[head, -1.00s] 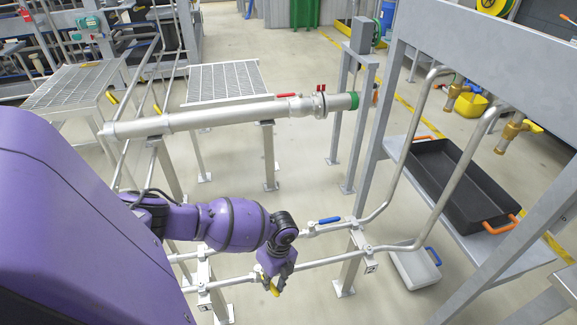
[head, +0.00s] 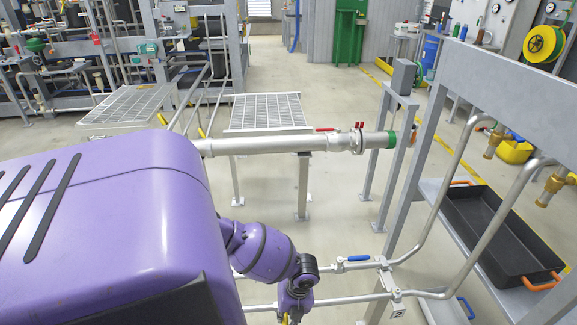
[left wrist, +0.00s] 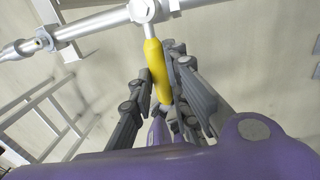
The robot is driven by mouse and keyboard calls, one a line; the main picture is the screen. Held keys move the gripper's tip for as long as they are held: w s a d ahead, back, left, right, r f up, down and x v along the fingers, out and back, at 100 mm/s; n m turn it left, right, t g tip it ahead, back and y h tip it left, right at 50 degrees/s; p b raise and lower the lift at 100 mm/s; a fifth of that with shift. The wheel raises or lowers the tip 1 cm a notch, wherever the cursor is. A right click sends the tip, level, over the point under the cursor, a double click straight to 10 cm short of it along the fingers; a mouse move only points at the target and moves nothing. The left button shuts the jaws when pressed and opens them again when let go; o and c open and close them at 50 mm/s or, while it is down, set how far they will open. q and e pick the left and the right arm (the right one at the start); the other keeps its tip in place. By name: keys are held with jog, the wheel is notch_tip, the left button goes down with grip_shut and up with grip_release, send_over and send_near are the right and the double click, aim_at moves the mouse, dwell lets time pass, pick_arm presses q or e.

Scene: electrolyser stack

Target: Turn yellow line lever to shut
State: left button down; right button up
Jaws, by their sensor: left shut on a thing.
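The yellow lever (left wrist: 158,70) shows in the left wrist view, joined to a valve (left wrist: 145,10) on a metal pipe (left wrist: 100,25). It points away from the pipe, roughly crosswise to it. My left gripper (left wrist: 166,88) is shut on the yellow lever, with its dark fingers on both sides of the handle. In the head view the left gripper (head: 292,302) is at the lower pipe, near the bottom edge. It hides the valve there, and only a speck of yellow shows. My right gripper is not in view.
A blue lever (head: 358,258) lies along the neighbouring pipe, to the right of my gripper. A grey frame (head: 425,150) and bent pipes (head: 455,165) stand at the right. A black tray (head: 495,235) sits on a shelf there. A thick horizontal pipe (head: 270,144) crosses behind.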

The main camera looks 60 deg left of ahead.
pick_arm(q)
jog(key=shift+s, duration=0.1)
jog(key=c, duration=1.7)
grip_release()
jog(key=shift+o, duration=0.2)
notch_tip(320, 180, up, 12)
jog(key=w+d, duration=0.1)
jog(key=w, duration=0.1)
jog(key=shift+f, duration=0.1)
